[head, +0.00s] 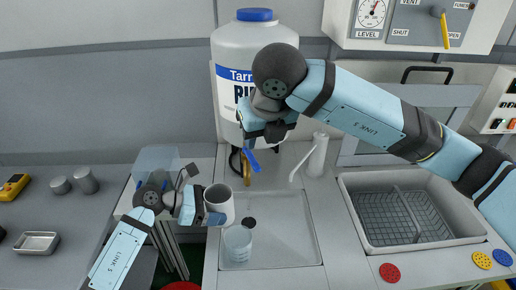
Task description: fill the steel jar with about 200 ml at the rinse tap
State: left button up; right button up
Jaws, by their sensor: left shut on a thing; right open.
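A pale grey open-topped jar (220,201), which I take to be the steel jar, is upright above the grey drip tray (285,238). My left gripper (211,217) is shut on its left side. Its inside is too dark to tell whether it holds water. The rinse tap has a blue lever (251,159) and a brass spout (246,174), at the foot of the big white rinse tank (230,50). The spout is just up and right of the jar. My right gripper (268,132) is open in front of the tank, just above the blue lever. It hides part of the label and tap.
A clear beaker (237,243) stands on the tray just below the jar. A white bent spout (312,158) stands right of the tap. A sink (410,210) is at right. Two grey cylinders (87,180) and a small metal dish (37,243) lie on the left bench.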

jog(key=v, duration=0.2)
jog(key=shift+s+d+r, duration=0.1)
jog(key=shift+s+r, duration=0.05)
jog(key=shift+r, duration=0.2)
pick_arm(q)
jog(key=shift+d, duration=0.1)
jog(key=d, duration=0.2)
jog(key=w+d, duration=0.1)
jog(key=d, duration=0.4)
jog(key=shift+w+d, duration=0.15)
jog(key=shift+w, duration=0.15)
dwell(5.8)
jog(key=a, duration=0.2)
jog(key=s+a, duration=0.1)
jog(key=a, duration=0.4)
jog(key=shift+s+a, duration=0.3)
